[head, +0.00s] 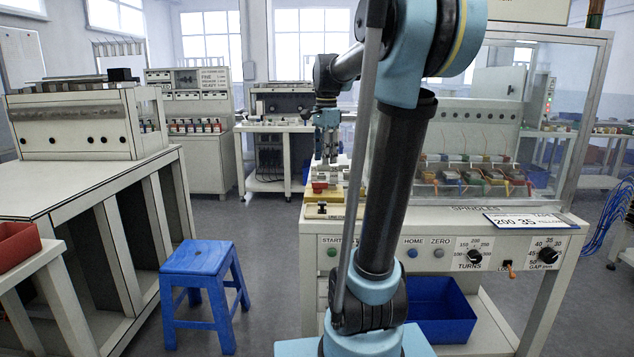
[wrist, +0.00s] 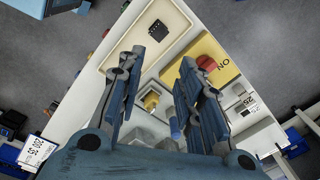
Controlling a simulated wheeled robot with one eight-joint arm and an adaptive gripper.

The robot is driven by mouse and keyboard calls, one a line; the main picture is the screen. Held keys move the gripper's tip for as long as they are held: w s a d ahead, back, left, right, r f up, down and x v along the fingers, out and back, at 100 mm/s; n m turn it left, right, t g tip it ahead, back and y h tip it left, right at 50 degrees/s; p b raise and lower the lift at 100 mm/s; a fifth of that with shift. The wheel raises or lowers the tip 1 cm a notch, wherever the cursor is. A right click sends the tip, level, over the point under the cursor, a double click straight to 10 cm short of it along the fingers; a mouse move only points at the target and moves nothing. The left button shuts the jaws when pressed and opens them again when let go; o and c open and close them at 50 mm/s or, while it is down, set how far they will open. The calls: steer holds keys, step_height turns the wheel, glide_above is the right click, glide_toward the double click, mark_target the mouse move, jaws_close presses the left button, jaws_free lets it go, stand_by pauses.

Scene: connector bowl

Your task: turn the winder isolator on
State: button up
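A yellow plate (wrist: 226,68) with a red knob (wrist: 206,62) and the word ON beside it shows in the wrist view, right of my fingers; it looks like the isolator. The knob's turn position cannot be told. In the head view a small red part (head: 319,187) sits at the left end of the winder bench, below my gripper (head: 326,158). My gripper points down above that end of the bench. In the wrist view its fingers (wrist: 160,62) are spread apart with nothing between their tips. The right finger partly covers the plate's edge near the knob.
A cream panel with a black switch (wrist: 158,31) lies beside the yellow plate. A clear guard (head: 560,120) and a row of spindles stand on the bench to the right. A blue stool (head: 200,262) stands on the floor at left. A blue bin (head: 440,308) is under the bench.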

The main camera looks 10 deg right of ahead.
mark_target(320, 187)
steer(key=w+r+m, duration=0.2)
steer(key=w+m, duration=0.1)
steer(key=w, duration=0.3)
steer(key=w+r+m, duration=0.3)
steer(key=w, duration=0.3)
steer(key=shift+g, duration=0.3)
steer(key=f, duration=1.7)
steer(key=shift+w+a+f, duration=0.2)
steer(key=shift+a+f, duration=0.05)
steer(key=shift+f, duration=0.15)
jaws_close()
